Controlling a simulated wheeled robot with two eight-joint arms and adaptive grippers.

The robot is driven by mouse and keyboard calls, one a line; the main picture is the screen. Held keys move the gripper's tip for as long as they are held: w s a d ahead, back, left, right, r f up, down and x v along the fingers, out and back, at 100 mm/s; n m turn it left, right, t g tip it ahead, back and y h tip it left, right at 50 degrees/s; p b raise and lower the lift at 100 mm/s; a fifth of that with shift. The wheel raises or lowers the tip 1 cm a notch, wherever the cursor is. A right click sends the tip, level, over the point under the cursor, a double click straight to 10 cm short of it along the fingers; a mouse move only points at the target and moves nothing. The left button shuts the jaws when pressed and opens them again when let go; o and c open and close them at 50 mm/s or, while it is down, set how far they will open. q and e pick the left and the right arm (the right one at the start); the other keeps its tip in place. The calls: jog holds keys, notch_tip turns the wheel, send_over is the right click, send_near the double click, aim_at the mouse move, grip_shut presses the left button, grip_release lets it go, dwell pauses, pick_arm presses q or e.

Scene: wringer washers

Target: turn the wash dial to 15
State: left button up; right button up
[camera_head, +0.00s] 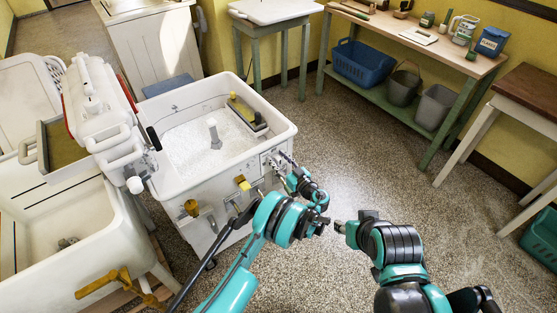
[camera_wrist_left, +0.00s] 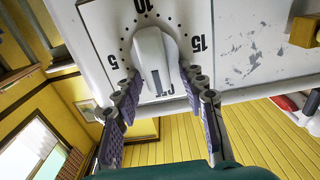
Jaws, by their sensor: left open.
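The wash dial's white knob (camera_wrist_left: 150,48) sits on the washer's white panel in the left wrist view. Around it are dots and the marks 5 at left, 10 at top, 15 at right and OFF below, partly covered. The knob stands nearly upright in the picture, its lower end with a dark line near OFF. My left gripper (camera_wrist_left: 160,80) is open, one finger on each side of the knob's lower end; contact is unclear. In the head view the left gripper (camera_head: 287,161) is at the washer's front (camera_head: 232,190). My right gripper (camera_head: 341,227) is away from the washer; its fingers are unclear.
The washer tub (camera_head: 185,105) holds suds, with a wringer (camera_head: 95,100) at its left. A yellow knob (camera_head: 242,183) and a brass tap (camera_head: 192,208) are on its front. A bench (camera_head: 460,58) with baskets stands at the back right. The floor between is clear.

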pick_arm(q)
jog(key=shift+c, duration=0.3)
jog(key=shift+s, duration=0.1)
grip_shut()
